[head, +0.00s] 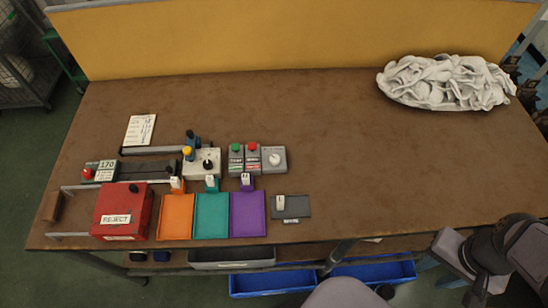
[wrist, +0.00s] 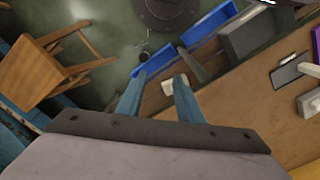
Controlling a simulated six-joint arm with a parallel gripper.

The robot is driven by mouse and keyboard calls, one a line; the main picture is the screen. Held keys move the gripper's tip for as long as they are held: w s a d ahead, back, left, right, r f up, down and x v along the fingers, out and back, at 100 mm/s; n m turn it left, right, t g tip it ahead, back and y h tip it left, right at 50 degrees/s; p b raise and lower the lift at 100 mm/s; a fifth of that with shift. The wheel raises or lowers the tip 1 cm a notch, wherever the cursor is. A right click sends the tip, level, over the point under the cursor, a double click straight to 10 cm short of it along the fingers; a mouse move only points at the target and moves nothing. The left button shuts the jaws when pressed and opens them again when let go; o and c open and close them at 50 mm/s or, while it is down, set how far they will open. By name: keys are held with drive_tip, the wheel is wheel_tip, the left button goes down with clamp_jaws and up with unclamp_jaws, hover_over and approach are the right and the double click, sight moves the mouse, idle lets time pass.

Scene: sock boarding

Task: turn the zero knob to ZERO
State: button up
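A grey box (head: 280,166) with a round white knob (head: 275,159) stands at the right end of the row of controls on the brown table. A white box (head: 203,169) with a black knob (head: 208,164) stands farther left in that row. Their markings are too small to read, so I cannot tell which is the zero knob or where it points. My gripper (head: 432,270) is at the table's front right edge, far from both boxes. In the wrist view its two blue fingers (wrist: 157,92) are spread apart with nothing held between them.
Grey boxes with green (head: 235,147) and red (head: 252,146) buttons stand beside the white-knob box. Orange (head: 175,222), teal (head: 211,222) and purple (head: 247,222) trays and a red REJECT box (head: 122,205) lie in front. White socks (head: 445,83) are heaped at back right. The table's middle is clear.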

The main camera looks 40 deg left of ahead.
drive_tip(key=shift+o, duration=1.3)
drive_tip(key=w+a+r+n+p, duration=0.1)
drive_tip(key=w+a+n, duration=0.5)
drive_tip(key=a, duration=0.4)
drive_tip(key=w+a+r+n, duration=0.2)
drive_tip(key=w+a+n, duration=0.2)
drive_tip(key=w+a, duration=0.5)
drive_tip(key=n+p, duration=0.1)
drive_tip(key=n, duration=0.9)
hover_over(275, 158)
wheel_tip(275, 158, down, 4)
drive_tip(key=shift+w+d+r, duration=0.1)
drive_tip(key=shift+w, duration=0.05)
drive_tip(key=shift+s+a+n, duration=0.2)
drive_tip(key=shift+n, duration=0.1)
drive_tip(key=shift+f+p, duration=1.3)
drive_tip(key=shift+f, duration=2.35)
